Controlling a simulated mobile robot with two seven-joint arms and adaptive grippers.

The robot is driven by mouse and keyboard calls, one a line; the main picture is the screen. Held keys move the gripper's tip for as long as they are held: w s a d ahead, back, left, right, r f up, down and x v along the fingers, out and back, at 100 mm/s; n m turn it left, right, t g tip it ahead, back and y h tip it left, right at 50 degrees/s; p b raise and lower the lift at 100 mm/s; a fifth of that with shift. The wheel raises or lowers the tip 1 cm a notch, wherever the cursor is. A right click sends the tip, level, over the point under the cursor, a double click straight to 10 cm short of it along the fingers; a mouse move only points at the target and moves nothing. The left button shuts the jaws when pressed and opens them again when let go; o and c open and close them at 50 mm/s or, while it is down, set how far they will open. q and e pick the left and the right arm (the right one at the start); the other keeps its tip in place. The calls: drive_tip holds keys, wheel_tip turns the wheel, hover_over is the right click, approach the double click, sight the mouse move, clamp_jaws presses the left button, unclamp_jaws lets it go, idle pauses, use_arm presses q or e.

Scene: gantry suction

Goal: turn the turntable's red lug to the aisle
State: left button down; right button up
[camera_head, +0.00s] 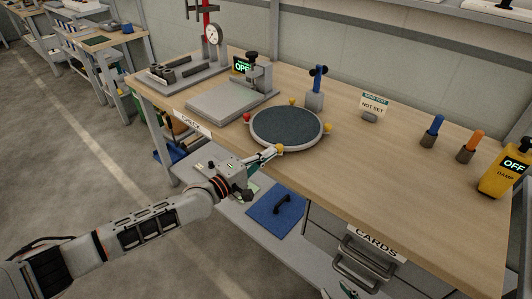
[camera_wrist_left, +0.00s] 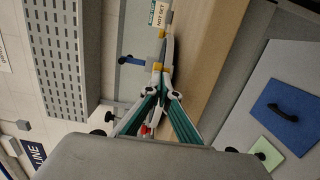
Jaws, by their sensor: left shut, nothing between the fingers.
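The turntable (camera_head: 286,128) is a round dark disc with a pale rim on the wooden bench. Its red lug (camera_head: 246,117) points left, towards the press plate. Yellow lugs sit at the back (camera_head: 292,101), right (camera_head: 327,127) and front (camera_head: 279,148) of the rim. My left gripper (camera_head: 272,152) is shut and empty, its tips at the front yellow lug. The left wrist view shows the tips (camera_wrist_left: 161,82) close to a yellow lug (camera_wrist_left: 157,67); contact is unclear. Part of my right gripper (camera_head: 347,289) appears at the bottom edge, mostly cut off.
A press with a flat plate (camera_head: 222,103) stands left of the turntable, and a blue-topped lever (camera_head: 317,85) behind it. A NOT SET sign (camera_head: 374,103) and a yellow OFF box (camera_head: 502,172) are to the right. A blue mat (camera_head: 268,214) lies on the lower shelf.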

sight(294, 165)
use_arm(q)
drive_tip(key=shift+s+d+p, duration=0.25)
drive_tip(key=shift+d+p, duration=0.05)
drive_tip(key=shift+d, duration=0.35)
drive_tip(key=shift+s+d+p, duration=0.2)
drive_tip(key=shift+d+p, duration=0.05)
drive_tip(key=shift+d, duration=0.4)
drive_tip(key=d, duration=0.3)
drive_tip(key=shift+s+d+p, duration=0.25)
drive_tip(key=shift+d+p, duration=0.05)
drive_tip(key=shift+d, duration=0.85)
